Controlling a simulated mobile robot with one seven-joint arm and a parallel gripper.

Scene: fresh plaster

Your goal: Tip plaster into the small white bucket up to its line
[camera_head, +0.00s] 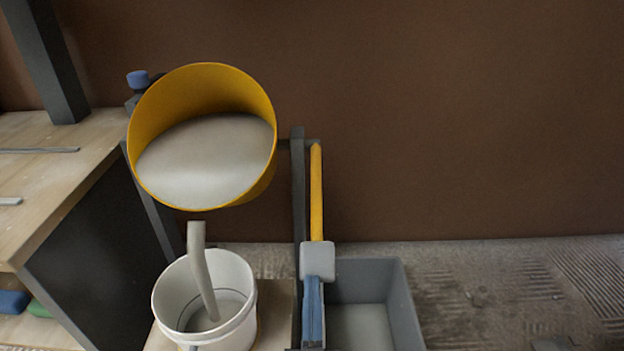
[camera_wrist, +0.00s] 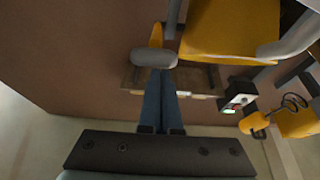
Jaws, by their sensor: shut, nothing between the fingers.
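A yellow drum (camera_head: 262,110) hangs tilted in a dark stand, with pale grey plaster (camera_head: 205,160) inside reaching its lower lip. A thick grey stream (camera_head: 203,270) runs below the lip into the small white bucket (camera_head: 241,318). Grey plaster lies low in the bucket, and a thin dark line shows on its inner wall. A yellow lever (camera_head: 316,190) with a grey end block (camera_head: 317,262) stands to the drum's right. My gripper (camera_head: 315,284) has its blue fingers shut and empty against or just below this block. In the wrist view, its fingertips (camera_wrist: 161,72) meet the block.
A grey tub (camera_head: 395,300) stands on the floor right of the lever. A wooden bench (camera_head: 60,180) with a dark side panel is at left. A dark post (camera_head: 298,220) stands beside the lever. The floor at far right is mostly clear, before a brown wall.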

